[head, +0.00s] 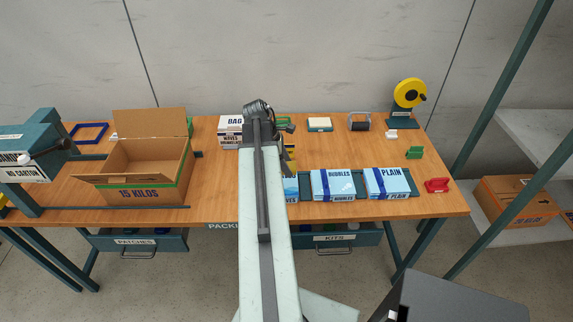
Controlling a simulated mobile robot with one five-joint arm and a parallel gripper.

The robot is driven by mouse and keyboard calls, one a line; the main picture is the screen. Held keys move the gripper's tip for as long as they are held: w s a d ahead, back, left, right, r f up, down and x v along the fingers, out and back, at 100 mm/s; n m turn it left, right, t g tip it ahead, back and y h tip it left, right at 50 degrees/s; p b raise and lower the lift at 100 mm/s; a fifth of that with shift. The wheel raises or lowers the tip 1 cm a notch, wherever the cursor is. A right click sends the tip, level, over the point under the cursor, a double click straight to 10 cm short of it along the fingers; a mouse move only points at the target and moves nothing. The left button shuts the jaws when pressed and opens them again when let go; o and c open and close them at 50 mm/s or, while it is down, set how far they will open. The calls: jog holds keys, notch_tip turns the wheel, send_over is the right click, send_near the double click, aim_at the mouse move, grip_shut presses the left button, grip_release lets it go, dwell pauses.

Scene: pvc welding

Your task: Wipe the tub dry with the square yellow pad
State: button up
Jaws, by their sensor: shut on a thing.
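My gripper (284,127) is above the back middle of the bench, at the far end of my arm. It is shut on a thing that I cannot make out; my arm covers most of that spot. A yellow and dark thing (291,158) shows just right of my arm, partly hidden; I cannot tell whether it is the square yellow pad. No tub is clearly recognisable. A small cream-topped box with a teal base (320,125) sits at the back, right of my gripper.
The wooden bench (220,205) holds an open carton (140,190) at left and a BAG box (229,131) behind my arm. BUBBLES (334,185) and PLAIN (388,183) packs lie front right. A yellow reel (409,93), red holder (437,186) and green holder (414,153) stand at right.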

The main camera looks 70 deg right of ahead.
jog(key=shift+f, duration=0.1)
notch_tip(320, 180, up, 3)
jog(key=p, duration=0.3)
dwell(0.3)
